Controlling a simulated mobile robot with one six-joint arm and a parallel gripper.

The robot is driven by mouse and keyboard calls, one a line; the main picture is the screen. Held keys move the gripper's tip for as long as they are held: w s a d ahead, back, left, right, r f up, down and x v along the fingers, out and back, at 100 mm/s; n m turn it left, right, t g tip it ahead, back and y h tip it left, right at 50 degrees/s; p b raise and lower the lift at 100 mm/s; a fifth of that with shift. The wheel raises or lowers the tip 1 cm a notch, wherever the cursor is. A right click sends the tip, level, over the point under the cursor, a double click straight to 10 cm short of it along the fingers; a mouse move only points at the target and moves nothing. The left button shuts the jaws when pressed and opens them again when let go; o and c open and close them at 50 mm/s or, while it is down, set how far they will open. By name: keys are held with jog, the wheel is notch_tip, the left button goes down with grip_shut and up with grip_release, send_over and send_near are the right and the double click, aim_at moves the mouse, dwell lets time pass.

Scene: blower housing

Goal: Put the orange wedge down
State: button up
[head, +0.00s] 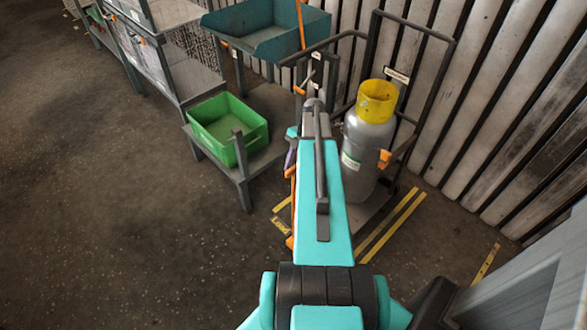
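My teal arm runs up the middle of the head view, and my gripper is hidden behind it. I cannot see whether it holds anything. No orange wedge shows clearly. A small orange piece (385,158) sits at the right side of the grey gas cylinder (365,150). Narrow orange parts (289,242) show along the left edge of my arm, mostly covered by it. I cannot tell whether any of these is the wedge or what supports them.
The yellow-topped cylinder stands on a dark cart (447,42) by the slatted wall. A green bin (226,128) sits on a low stand to the left, with a blue-teal tray (265,40) behind. Yellow floor lines (393,225) lie at right. The left floor is open.

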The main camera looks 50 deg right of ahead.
jog(key=b+v, duration=0.1)
jog(key=v, duration=1.1)
jog(key=shift+b, duration=0.4)
jog(key=shift+w+a, duration=0.1)
jog(key=shift+a, duration=0.05)
dwell(0.3)
jog(key=a+f+m+g+h, duration=0.15)
jog(key=a+f+m, duration=0.25)
jog(key=a+f, duration=0.75)
jog(key=a+f+m+g, duration=0.2)
jog(key=a+f+m, duration=0.2)
jog(key=a+f, duration=0.75)
jog(key=s+a+f+m+g+h, duration=0.1)
jog(key=s+a+f+m, duration=0.3)
jog(key=s+a, duration=0.4)
jog(key=s+a+f+m+g+h, duration=0.1)
jog(key=s+a+f+m, duration=0.4)
jog(key=a, duration=0.8)
jog(key=s+f+h, duration=0.1)
jog(key=s, duration=0.2)
jog(key=shift+s+f, duration=0.15)
jog(key=shift+s, duration=0.05)
jog(key=shift+d, duration=0.1)
